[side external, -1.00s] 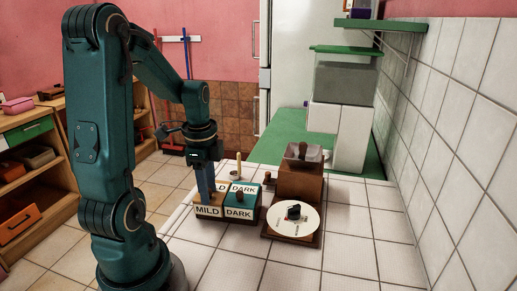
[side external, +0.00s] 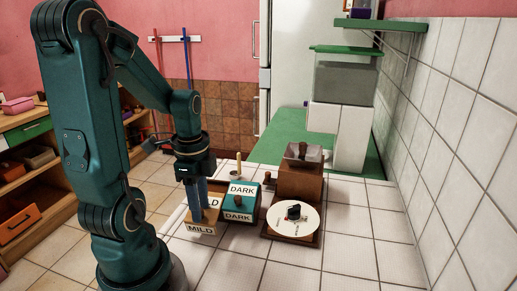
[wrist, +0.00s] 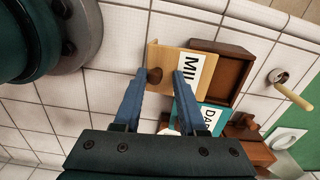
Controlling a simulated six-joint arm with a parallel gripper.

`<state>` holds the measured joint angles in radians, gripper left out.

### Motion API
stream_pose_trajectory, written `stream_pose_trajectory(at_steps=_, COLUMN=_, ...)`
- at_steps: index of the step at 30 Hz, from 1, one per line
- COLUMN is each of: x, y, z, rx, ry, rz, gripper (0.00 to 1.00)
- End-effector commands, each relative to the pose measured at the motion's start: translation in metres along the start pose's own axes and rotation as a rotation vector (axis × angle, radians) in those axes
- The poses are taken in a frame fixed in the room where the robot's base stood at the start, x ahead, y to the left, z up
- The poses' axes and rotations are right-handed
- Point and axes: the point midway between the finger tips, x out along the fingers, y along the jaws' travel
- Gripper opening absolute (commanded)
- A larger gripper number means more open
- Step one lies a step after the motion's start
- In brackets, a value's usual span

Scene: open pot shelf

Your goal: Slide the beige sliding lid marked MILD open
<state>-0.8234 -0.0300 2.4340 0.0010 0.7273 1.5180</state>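The beige lid marked MILD (wrist: 197,65) is slid partly off its brown box (wrist: 220,75), whose dark inside shows in the wrist view. In the side view the lid (side external: 201,229) sticks out toward the camera. Its round brown knob (wrist: 155,75) stands between my fingertips, close to the left finger. My gripper (wrist: 163,77) is open around the knob, with a visible gap between the knob and the right finger. In the side view my gripper (side external: 200,218) reaches down onto the lid and hides the knob.
The teal lid marked DARK (side external: 241,190) covers the neighbouring box on the right. A brown grinder-like box (side external: 300,183) and a round white dial (side external: 293,222) stand farther right. A small cup with a pale stick (wrist: 290,95) is behind. Tiled counter in front is clear.

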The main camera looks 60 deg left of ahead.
Motion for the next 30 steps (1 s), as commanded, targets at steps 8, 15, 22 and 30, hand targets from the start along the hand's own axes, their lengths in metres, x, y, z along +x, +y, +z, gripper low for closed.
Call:
stream_pose_trajectory(at_steps=8, x=0.005, y=0.016, z=-0.001, rx=0.004, ry=0.002, rz=0.016, gripper=0.38)
stream_pose_trajectory(at_steps=15, x=0.004, y=0.024, z=0.000, rx=0.002, ry=0.002, rz=0.013, gripper=0.38)
stream_pose_trajectory(at_steps=22, x=0.004, y=0.023, z=0.000, rx=0.001, ry=0.000, rz=0.012, gripper=0.38)
stream_pose_trajectory(at_steps=30, x=0.004, y=0.018, z=0.001, rx=0.001, ry=-0.001, rz=0.011, gripper=0.38)
